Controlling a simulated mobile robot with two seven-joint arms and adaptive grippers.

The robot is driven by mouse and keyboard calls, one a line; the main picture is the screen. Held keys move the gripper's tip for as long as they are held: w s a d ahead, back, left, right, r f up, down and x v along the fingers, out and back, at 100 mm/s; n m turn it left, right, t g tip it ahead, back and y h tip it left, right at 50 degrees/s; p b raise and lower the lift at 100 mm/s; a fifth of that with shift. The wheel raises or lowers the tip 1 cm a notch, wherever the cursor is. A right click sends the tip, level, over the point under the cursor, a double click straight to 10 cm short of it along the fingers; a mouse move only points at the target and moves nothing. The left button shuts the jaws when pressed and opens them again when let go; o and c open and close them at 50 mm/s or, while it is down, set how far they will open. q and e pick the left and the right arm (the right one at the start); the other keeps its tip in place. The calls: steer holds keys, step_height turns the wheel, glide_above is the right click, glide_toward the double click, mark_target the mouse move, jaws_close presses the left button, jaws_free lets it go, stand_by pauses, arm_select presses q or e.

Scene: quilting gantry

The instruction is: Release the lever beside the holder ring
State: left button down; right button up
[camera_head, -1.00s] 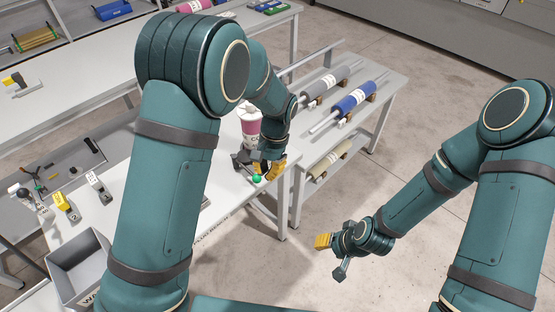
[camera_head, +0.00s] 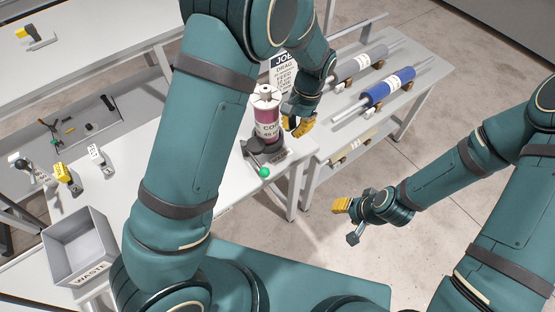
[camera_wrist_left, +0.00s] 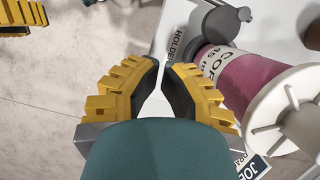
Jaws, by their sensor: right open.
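The holder ring (camera_head: 251,147) is a dark clamp on the near corner of the white table, around the foot of an upright pink cone spool (camera_head: 265,127). Its lever ends in a green knob (camera_head: 264,172), sticking out toward the table's front edge. My left gripper (camera_head: 298,127) is just right of the spool, apart from the knob. My right gripper (camera_head: 347,222) is open and empty over the floor.
A rack with a grey roll (camera_head: 362,62) and a blue roll (camera_head: 388,88) stands right of the table. A sign (camera_head: 283,69) is behind the spool. A grey waste bin (camera_head: 77,240) stands at the lower left. The floor at right is free.

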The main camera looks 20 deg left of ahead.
arm_select(q)
steer(key=shift+f, duration=0.1)
steer(key=b+x, duration=0.1)
steer(key=x, duration=0.8)
steer(key=shift+s+a+f, duration=0.1)
steer(key=shift+f, duration=0.2)
steer(key=s, duration=0.1)
steer(key=a, duration=0.1)
steer(key=s, duration=0.1)
steer(key=shift+s+a+f, duration=0.2)
steer(key=shift+s+f, duration=0.15)
steer(key=shift+s+a+f, duration=0.1)
steer(key=shift+s+a, duration=0.15)
steer(key=shift+s, duration=0.15)
steer(key=shift+s+a+m, duration=0.1)
steer(key=shift+s+m, duration=0.2)
steer(key=shift+s, duration=0.05)
